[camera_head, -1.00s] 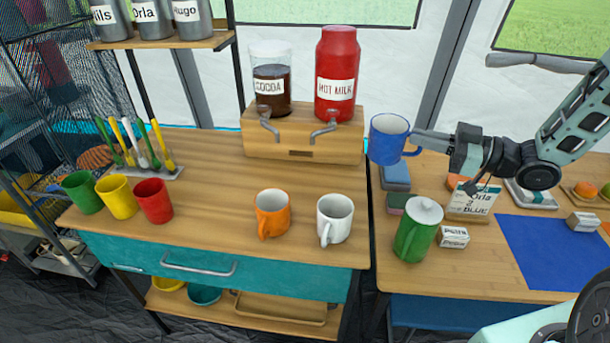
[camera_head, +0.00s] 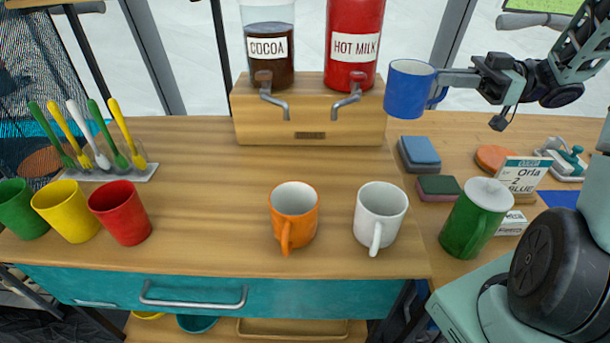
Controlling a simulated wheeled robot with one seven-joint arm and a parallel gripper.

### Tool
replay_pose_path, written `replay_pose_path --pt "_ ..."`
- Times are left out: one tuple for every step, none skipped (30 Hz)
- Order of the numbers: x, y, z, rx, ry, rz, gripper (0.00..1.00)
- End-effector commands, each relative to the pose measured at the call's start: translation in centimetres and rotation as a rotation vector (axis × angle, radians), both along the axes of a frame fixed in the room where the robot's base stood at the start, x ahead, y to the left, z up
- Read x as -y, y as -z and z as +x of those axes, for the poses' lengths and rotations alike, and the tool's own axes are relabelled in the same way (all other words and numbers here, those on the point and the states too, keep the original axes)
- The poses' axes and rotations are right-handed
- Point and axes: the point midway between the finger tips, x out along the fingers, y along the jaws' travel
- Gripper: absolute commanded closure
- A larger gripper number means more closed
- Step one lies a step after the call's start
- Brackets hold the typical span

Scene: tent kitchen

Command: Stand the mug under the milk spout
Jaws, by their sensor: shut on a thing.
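My gripper (camera_head: 440,80) is shut on a blue mug (camera_head: 408,92) and holds it upright in the air. The mug is at the right end of the wooden dispenser stand (camera_head: 310,121), to the right of the milk spout. The red container labelled HOT MILK (camera_head: 354,25) stands on the stand, and its grey milk spout (camera_head: 347,98) points down and left at the front. The COCOA container (camera_head: 268,65) with its own spout (camera_head: 272,97) is to the left. Nothing stands directly under the milk spout.
An orange mug (camera_head: 293,215) and a white mug (camera_head: 380,214) stand nearer the front of the counter (camera_head: 200,180). Green, yellow and red cups (camera_head: 120,213) are at the left.

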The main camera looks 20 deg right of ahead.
Motion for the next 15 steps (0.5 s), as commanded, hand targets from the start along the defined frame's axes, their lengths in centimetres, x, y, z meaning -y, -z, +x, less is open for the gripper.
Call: replay_pose_path --pt "0.5 0.6 -0.3 -0.004 0.005 0.002 1.00" --pt "0.6 1.0 -0.4 -0.006 0.005 0.003 1.00" --pt "0.7 1.7 -0.5 -0.010 0.005 0.005 1.00" --pt "0.7 2.3 -0.5 -0.010 0.004 0.007 1.00" --pt "0.6 2.9 -0.5 -0.010 0.003 0.007 1.00" --pt "0.6 4.0 -0.5 -0.010 0.003 0.009 1.00" --pt "0.6 4.8 -0.5 -0.010 0.004 0.007 1.00" --pt "0.6 5.6 -0.5 -0.010 0.003 0.009 1.00" --pt "0.6 6.6 -0.4 -0.009 0.003 0.008 1.00" --pt "0.6 7.3 -0.4 -0.010 0.004 0.007 1.00" --pt "0.6 8.0 -0.4 -0.009 0.003 0.007 1.00" --pt "0.6 9.0 -0.5 -0.009 0.003 0.007 1.00" --pt "0.6 9.6 -0.5 -0.009 0.003 0.007 1.00" --pt "0.6 10.3 -0.5 -0.009 0.004 0.006 1.00" --pt "0.6 11.1 -0.5 -0.008 0.004 0.007 1.00"
